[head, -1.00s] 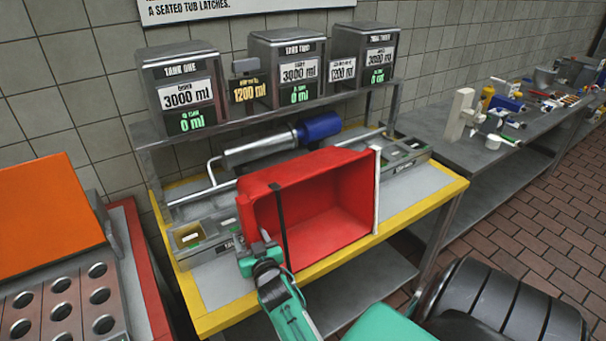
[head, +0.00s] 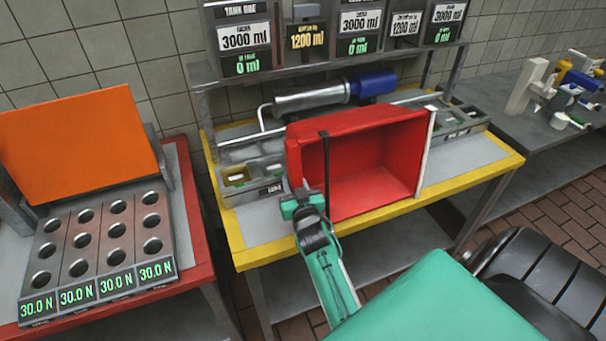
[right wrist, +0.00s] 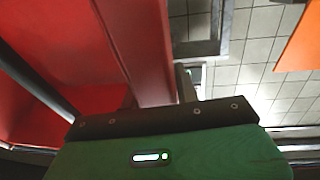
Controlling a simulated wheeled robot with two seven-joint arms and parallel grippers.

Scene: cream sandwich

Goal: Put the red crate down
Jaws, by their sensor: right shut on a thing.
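The red crate (head: 368,183) is tilted on its side in the head view, its open face towards me, over the yellow-edged bench (head: 262,252). A black strip runs down its left part and a white strip down its right edge. My right gripper (head: 303,196) is shut on the crate's left side, near the lower corner. In the right wrist view the red crate (right wrist: 105,45) fills the upper left; the fingertips are hidden there. I cannot tell whether the crate touches the bench. My left gripper is not in view.
Behind the crate are a blue-ended cylinder (head: 373,83) and several labelled tanks (head: 243,38). A small grey tray (head: 237,176) lies left of it. At left stand an orange panel (head: 70,140) and a block with round holes (head: 98,243). The bench's front left is bare.

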